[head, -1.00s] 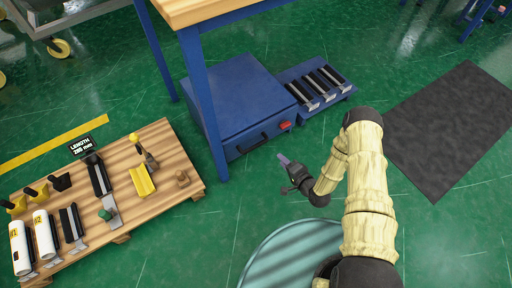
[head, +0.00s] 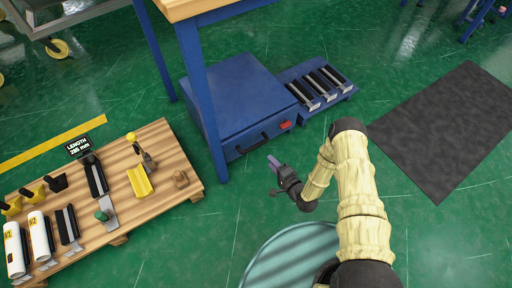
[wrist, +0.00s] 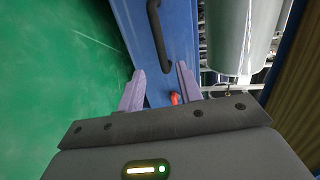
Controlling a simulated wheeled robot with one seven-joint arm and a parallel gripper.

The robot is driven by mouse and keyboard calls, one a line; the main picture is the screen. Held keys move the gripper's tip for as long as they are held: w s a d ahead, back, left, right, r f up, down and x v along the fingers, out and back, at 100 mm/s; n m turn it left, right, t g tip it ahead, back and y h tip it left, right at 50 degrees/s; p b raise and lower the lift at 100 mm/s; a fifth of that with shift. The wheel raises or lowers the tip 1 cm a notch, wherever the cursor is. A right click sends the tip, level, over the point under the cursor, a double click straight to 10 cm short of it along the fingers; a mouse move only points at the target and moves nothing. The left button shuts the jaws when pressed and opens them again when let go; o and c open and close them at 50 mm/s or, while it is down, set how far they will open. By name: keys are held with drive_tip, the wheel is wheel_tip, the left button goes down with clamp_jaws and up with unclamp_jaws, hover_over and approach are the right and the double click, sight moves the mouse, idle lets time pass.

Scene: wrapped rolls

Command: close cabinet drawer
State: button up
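The blue cabinet (head: 235,92) stands on the floor under the workbench. Its front, with a black bar handle (head: 250,147) and a red part (head: 285,124), faces my arm. My gripper (head: 272,164) is just in front of it and looks apart from it. In the wrist view, a blue panel (wrist: 178,45) with the black handle (wrist: 157,35) lies beyond my open, empty fingers (wrist: 160,88), and the red part (wrist: 175,98) shows between them. How far the drawer stands out cannot be told.
A wooden pallet (head: 180,160) with rolls and tools lies left. A dark mat (head: 445,130) lies right.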

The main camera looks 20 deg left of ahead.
sight(256, 145)
drive_tip(key=b+x, duration=0.5)
drive_tip(key=x, duration=0.8)
drive_tip(key=shift+d, duration=0.1)
clamp_jaws()
